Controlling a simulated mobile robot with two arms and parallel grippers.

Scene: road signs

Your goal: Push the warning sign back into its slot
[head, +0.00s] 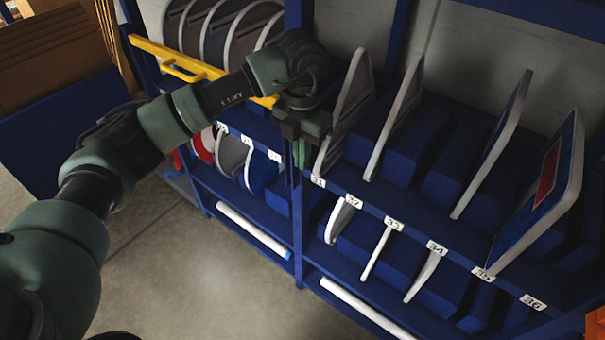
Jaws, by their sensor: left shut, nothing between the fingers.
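Several signs stand on edge in the slots of a blue rack. The one nearest my left gripper (301,158) is a grey sign with a pale rim (347,112), standing upright and seen nearly edge-on. It may be the warning sign, but its printed face is turned away and I cannot tell. My left gripper points down just left of this sign's front edge, at the rack's front. Its fingers are shut and hold nothing. I cannot tell whether it touches the sign. My right gripper is out of view.
More signs stand to the right: a thin grey one (396,117), another (492,143) and a blue-and-red one (543,192). Round signs (222,38) stand at upper left behind a yellow bar (178,62). A blue upright post (298,235) is below my gripper. Floor in front is clear.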

